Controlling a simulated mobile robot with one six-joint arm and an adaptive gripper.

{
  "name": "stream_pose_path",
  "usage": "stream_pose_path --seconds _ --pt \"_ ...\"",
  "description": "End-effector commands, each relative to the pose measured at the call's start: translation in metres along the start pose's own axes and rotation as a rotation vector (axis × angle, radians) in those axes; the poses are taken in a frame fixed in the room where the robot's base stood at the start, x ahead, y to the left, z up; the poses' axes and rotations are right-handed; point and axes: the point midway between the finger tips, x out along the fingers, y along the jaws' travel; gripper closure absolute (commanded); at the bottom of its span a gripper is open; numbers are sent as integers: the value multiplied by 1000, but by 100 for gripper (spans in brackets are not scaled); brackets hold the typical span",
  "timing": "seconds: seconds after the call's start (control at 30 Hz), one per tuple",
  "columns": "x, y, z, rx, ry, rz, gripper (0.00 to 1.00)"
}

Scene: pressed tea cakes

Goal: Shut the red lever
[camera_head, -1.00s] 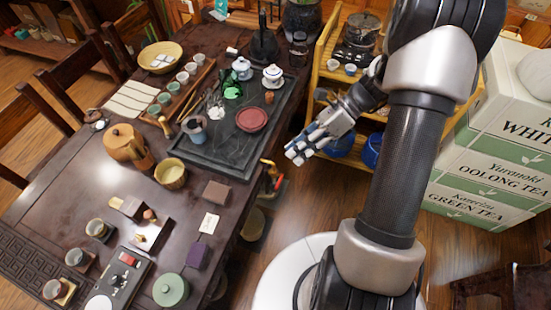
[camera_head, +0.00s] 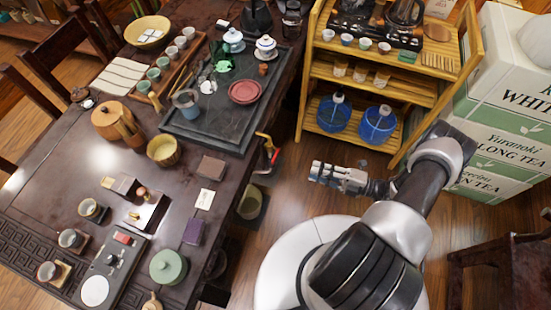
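The red lever (camera_head: 275,156) is on a brass-coloured tap (camera_head: 266,142) at the right side of the dark tea table. It points downward and slightly outward, over a greenish bucket (camera_head: 251,203) standing below on the floor. My gripper (camera_head: 315,171) is a short way to the right of the lever and slightly lower in the picture, with its fingers pointing left toward it. A gap of floor shows between them. The gripper appears empty; its fingers are too small and close together to tell open from shut.
The tea table (camera_head: 150,205) fills the left, with a slate tray (camera_head: 212,133) near the tap and several cups and pots. A bamboo shelf (camera_head: 384,84) with two blue jugs stands behind my gripper. Tea boxes (camera_head: 500,100) stand at the right.

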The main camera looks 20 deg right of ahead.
Motion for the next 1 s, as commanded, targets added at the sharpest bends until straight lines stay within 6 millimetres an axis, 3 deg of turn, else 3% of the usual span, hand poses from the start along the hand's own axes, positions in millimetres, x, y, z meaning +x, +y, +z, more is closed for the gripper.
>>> stream_pose_path --seconds 0.6,0.8,1.0 --pt "130 -2 -2 -2 8 -4 78" --pt "153 -1 -2 -2 5 -3 78" --pt "160 0 -2 -3 3 -2 78"
